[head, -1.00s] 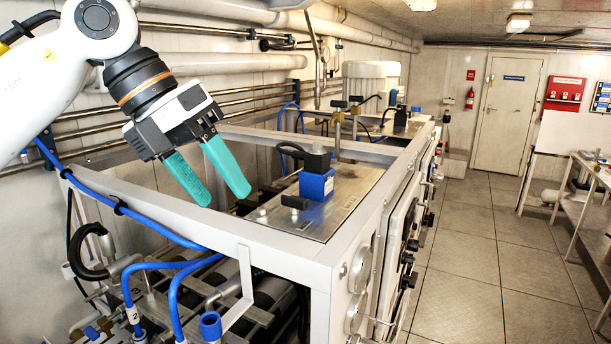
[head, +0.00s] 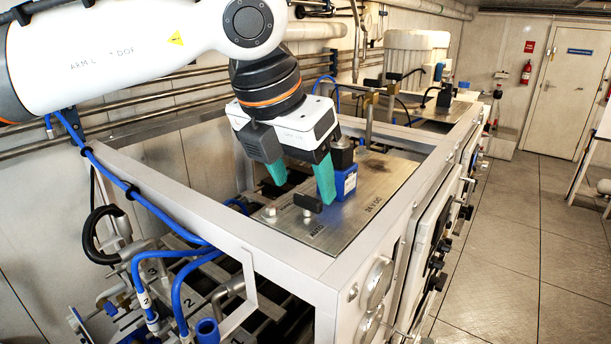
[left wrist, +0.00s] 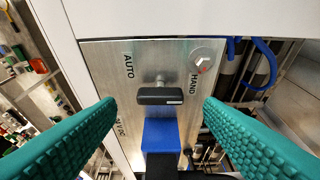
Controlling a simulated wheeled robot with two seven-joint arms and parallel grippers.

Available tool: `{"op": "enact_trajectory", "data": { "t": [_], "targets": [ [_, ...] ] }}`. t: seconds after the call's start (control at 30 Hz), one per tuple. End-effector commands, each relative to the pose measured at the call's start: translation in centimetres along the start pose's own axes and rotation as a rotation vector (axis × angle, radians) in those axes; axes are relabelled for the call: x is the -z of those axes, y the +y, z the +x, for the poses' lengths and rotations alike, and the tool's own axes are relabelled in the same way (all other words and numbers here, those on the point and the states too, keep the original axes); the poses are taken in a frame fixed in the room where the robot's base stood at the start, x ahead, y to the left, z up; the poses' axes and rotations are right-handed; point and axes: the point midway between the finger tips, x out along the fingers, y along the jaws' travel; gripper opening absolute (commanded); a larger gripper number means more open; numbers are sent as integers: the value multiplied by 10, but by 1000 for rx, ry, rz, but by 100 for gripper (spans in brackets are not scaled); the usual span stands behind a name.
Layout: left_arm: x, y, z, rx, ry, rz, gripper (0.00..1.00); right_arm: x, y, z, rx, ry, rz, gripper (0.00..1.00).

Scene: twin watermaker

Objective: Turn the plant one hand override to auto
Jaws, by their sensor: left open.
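The hand override is a small black bar handle (head: 308,203) on a metal plate (head: 375,195) atop the near frame. In the left wrist view the bar (left wrist: 160,96) lies crosswise, with a pale mark near its right end. The word AUTO (left wrist: 128,66) is on its left and HAND (left wrist: 194,84) on its right. A blue block (left wrist: 161,131) with a black top sits just below the bar there. My left gripper (head: 301,183) is open above the plate, its green fingers apart on either side of the bar, seemingly not touching it. My right gripper is out of view.
The grey frame rim (head: 290,258) surrounds the plate. Blue hoses (head: 135,195) run along the left side. A second unit with a white motor (head: 416,55) stands behind. The floor aisle (head: 530,230) on the right is clear.

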Motion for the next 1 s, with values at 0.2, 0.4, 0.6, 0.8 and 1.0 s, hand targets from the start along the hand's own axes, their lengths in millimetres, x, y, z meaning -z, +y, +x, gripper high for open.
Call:
{"op": "enact_trajectory", "data": {
  "t": [0.2,0.4,0.6,0.8,1.0],
  "targets": [
    [1,0,22,0,0,-1,62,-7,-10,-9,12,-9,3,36],
    [0,0,26,0,1,0,62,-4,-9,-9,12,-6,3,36],
    [0,0,26,0,1,0,52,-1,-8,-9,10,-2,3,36],
    [0,0,26,0,1,0,19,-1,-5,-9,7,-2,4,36],
    [0,0,26,-4,1,7,17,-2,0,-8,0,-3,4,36]
  ]
}}
